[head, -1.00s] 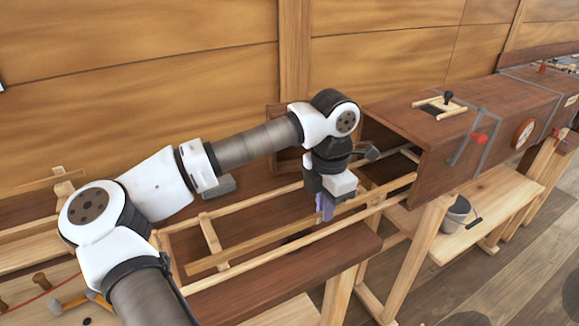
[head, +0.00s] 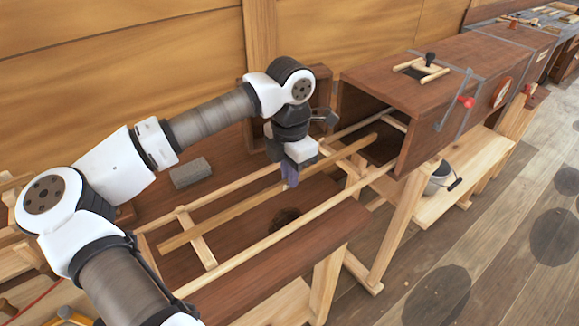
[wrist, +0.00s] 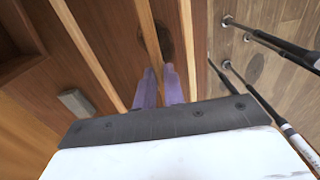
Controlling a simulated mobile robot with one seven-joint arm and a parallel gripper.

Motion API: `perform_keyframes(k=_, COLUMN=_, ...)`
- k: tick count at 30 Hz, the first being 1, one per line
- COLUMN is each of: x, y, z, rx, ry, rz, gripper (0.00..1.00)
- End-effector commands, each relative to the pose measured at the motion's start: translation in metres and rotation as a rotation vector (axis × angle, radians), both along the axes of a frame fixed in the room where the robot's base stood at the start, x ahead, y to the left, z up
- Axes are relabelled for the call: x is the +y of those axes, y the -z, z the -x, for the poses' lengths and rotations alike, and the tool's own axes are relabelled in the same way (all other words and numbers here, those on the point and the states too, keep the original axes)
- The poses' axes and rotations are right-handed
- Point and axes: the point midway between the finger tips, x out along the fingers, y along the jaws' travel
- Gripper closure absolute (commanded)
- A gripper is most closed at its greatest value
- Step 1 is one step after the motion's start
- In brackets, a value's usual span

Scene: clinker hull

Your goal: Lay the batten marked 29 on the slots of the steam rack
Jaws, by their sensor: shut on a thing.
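My gripper (head: 290,180), with purple fingers, is shut on a pale batten (head: 222,212). The fingers (wrist: 160,88) also show in the wrist view, with the batten (wrist: 149,40) running away between them. The batten lies lengthwise between the two long rails of the steam rack (head: 320,208) and roughly parallel to them. Its far end reaches the mouth of the steam box (head: 400,150). Its near end passes over a crosspiece (head: 203,250). I cannot tell whether it touches the crosspiece. No number is legible on the batten, and the slots cannot be made out.
A grey block (head: 190,172) lies on the brown bench behind the rack. A dark round patch (head: 286,218) shows between the rails. A bucket (head: 440,178) stands on a low shelf below the steam box. A plank wall closes off the back.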

Motion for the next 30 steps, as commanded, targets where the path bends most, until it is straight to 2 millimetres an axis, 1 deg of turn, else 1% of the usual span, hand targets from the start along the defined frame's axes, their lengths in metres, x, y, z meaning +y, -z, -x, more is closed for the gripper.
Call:
perform_keyframes(k=1, x=0.000, y=0.007, z=0.000, rx=0.001, ry=0.000, rz=0.002, gripper=1.00)
perform_keyframes(k=6, x=0.000, y=0.027, z=0.000, rx=-0.001, ry=0.000, rz=-0.001, gripper=1.00)
perform_keyframes(k=13, x=0.000, y=0.047, z=0.000, rx=0.000, ry=0.000, rz=0.000, gripper=1.00)
perform_keyframes(k=18, x=0.000, y=0.053, z=0.000, rx=-0.001, ry=0.000, rz=-0.001, gripper=1.00)
perform_keyframes(k=27, x=0.000, y=0.052, z=0.000, rx=0.000, ry=0.000, rz=0.000, gripper=1.00)
perform_keyframes(k=28, x=0.000, y=0.052, z=0.000, rx=0.000, ry=0.000, rz=0.000, gripper=0.86)
perform_keyframes(k=30, x=0.000, y=0.052, z=0.000, rx=0.000, ry=0.000, rz=0.000, gripper=0.77)
